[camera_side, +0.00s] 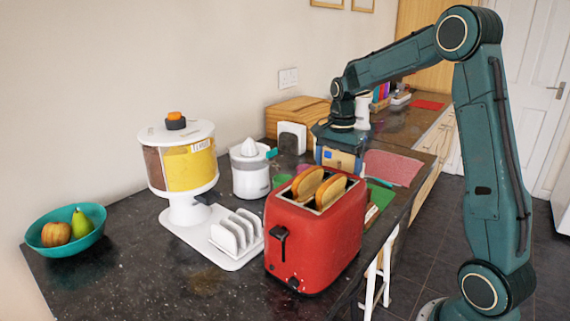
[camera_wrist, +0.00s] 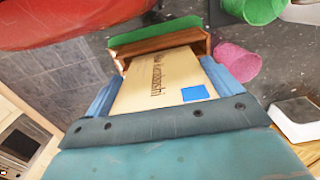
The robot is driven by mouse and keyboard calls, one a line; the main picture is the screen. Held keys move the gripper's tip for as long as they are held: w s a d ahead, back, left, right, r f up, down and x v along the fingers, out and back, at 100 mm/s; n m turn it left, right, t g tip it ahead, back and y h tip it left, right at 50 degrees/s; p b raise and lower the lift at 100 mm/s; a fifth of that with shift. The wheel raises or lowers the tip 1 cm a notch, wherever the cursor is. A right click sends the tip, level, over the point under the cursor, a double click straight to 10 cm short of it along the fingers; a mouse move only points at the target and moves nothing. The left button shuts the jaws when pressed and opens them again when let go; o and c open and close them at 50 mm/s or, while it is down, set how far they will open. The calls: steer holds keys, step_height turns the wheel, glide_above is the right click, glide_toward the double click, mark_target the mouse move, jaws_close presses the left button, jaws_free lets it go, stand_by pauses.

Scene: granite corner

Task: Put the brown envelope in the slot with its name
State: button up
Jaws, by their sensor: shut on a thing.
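My gripper (camera_wrist: 160,88) is shut on a tan-brown envelope (camera_wrist: 150,86), its blue fingers at either side. The envelope has dark lettering, too small to read fully, and a blue square. In the side view my gripper (camera_side: 341,142) holds the envelope (camera_side: 345,160) behind the red toaster, over the counter. A brown wooden holder with a green face (camera_wrist: 150,36) lies just beyond the envelope's far end in the wrist view. In the side view the holder (camera_side: 380,194) is partly hidden by the toaster. No slot name is legible, and I cannot tell whether the envelope touches the holder.
The red toaster (camera_side: 315,236) with bread slices stands close in front. A white juicer (camera_side: 250,170), a cereal dispenser (camera_side: 180,165), a white toast rack (camera_side: 237,236) and a teal fruit bowl (camera_side: 66,236) are to the left. A pink mesh cup (camera_wrist: 238,62) and green cup (camera_wrist: 254,9) stand near the holder.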

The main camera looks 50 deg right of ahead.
steer(key=shift+f, duration=1.5)
steer(key=o, duration=0.7)
steer(key=shift+r, duration=0.15)
steer(key=shift+r, duration=3.8)
steer(key=shift+a, duration=0.1)
